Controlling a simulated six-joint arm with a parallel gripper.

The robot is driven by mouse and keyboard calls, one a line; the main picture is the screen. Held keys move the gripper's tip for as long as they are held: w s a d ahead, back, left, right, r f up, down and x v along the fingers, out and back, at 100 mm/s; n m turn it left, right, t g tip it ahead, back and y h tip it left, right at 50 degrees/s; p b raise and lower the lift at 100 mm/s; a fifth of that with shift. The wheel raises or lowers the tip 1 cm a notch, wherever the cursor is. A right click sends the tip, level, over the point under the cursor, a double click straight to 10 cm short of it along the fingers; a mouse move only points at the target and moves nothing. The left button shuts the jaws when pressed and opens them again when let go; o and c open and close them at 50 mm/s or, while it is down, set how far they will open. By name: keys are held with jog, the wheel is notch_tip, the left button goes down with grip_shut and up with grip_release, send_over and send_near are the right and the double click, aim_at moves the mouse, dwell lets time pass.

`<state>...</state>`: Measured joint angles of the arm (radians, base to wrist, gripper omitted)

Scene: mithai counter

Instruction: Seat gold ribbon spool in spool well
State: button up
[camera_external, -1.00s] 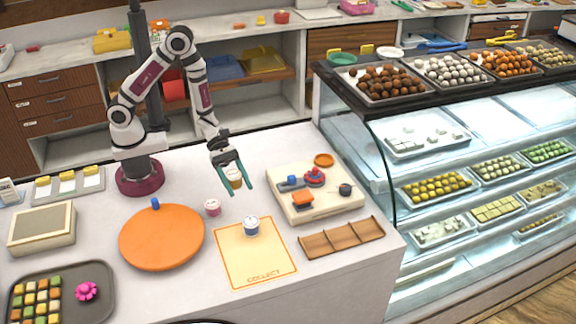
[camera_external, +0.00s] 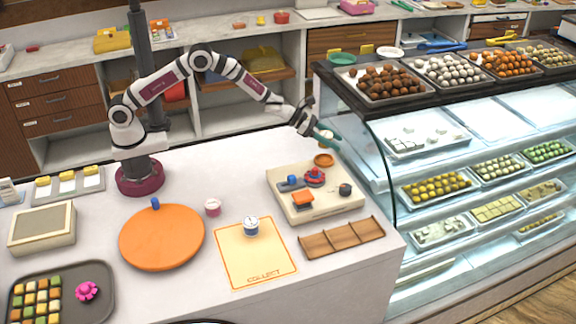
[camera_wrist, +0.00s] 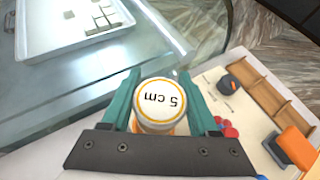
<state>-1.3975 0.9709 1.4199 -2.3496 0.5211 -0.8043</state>
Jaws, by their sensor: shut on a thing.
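My gripper (camera_external: 325,139) is shut on the gold ribbon spool, above the back right corner of the pale board (camera_external: 330,206). In the wrist view the spool (camera_wrist: 159,104) sits between the two teal fingers, its white end face with a gold ring and "5 cm" turned to the camera. In the external view the fingers partly hide it.
The board also bears a blue block, a red knobbed part (camera_external: 314,177), an orange block (camera_external: 302,198) and a dark round part (camera_external: 345,189). A blue-banded spool (camera_external: 251,226) stands on the collect mat (camera_external: 262,262), a pink one (camera_external: 212,207) nearby. The glass case (camera_external: 378,165) is close on the right.

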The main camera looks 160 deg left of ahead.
aim_at(332, 156)
jog(key=shift+s+a+f, duration=0.1)
jog(key=shift+a+f, duration=0.05)
jog(key=shift+f, duration=2.7)
jog(key=shift+f, duration=0.55)
jog(key=o, duration=1.1)
jog(key=v, duration=1.1)
